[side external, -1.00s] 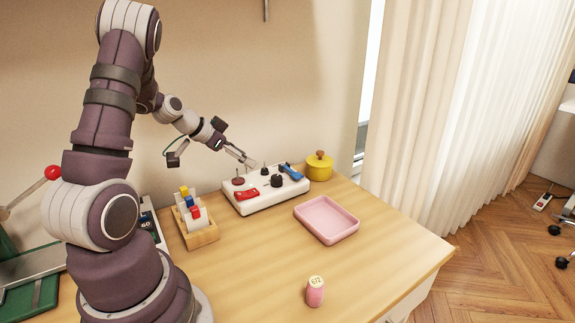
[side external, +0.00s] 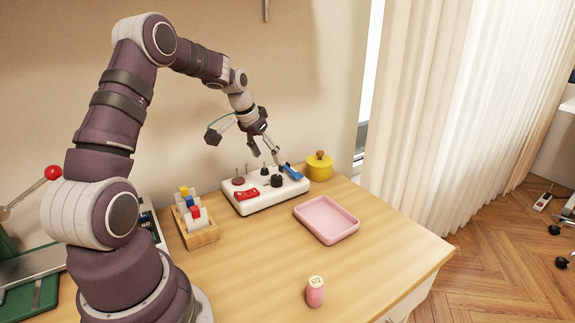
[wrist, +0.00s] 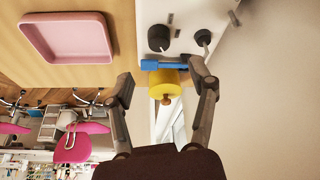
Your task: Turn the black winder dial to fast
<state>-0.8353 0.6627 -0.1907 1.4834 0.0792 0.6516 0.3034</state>
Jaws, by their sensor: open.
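The black winder dial (side external: 276,181) is a round knob on top of the white winder box (side external: 243,208), at its front right. It also shows in the wrist view (wrist: 158,38) at the top centre. My gripper (side external: 267,157) is open and empty above the right part of the box, with its fingers pointing down. In the wrist view its two fingers (wrist: 160,76) stand apart, and the dial lies beyond their tips, not between them. I cannot read any speed marks or tell the dial's setting.
Beside the dial are a blue lever (side external: 291,172), a red switch (side external: 246,194) and a dark red knob (side external: 238,182). A yellow pot (side external: 319,168) stands right of the box. A pink tray (side external: 327,221), a wooden holder (side external: 197,238) and a pink spool (side external: 315,292) share the table.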

